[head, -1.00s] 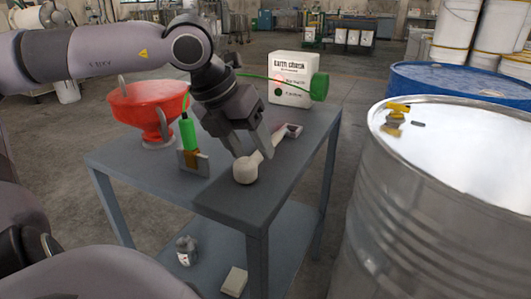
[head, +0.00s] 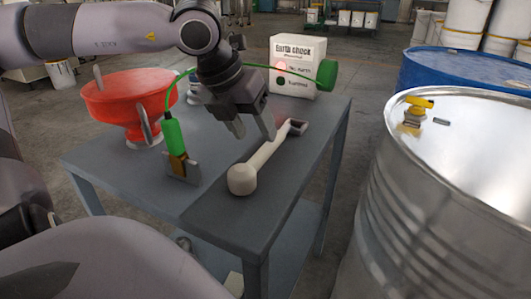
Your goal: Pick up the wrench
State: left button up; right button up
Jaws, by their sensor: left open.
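The wrench (head: 264,158) lies on the grey table (head: 215,205). It is a pale beige bar with a rounded knob at the near end and a darker, squared open end at the far end. My left gripper (head: 254,132) is above the table, pointing down, with its two fingers apart and nothing between them. One fingertip is close to the wrench's shaft in the picture; I cannot tell whether it touches. My right gripper is not in view.
A red funnel (head: 128,103) and a green clamp (head: 175,137) on a cable stand left of the wrench. A steel drum (head: 440,200) with a yellow-topped fitting (head: 414,112) stands right, a blue drum (head: 470,70) behind.

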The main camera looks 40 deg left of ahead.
aim_at(265, 146)
pick_arm(q)
jog(key=x, duration=0.3)
jog(key=shift+w+d+f+b, duration=0.1)
jog(key=shift+d+f+b, duration=0.2)
jog(key=shift+d+b, duration=0.1)
jog(key=shift+w+f, duration=0.35)
jog(key=shift+f, duration=0.25)
grip_shut()
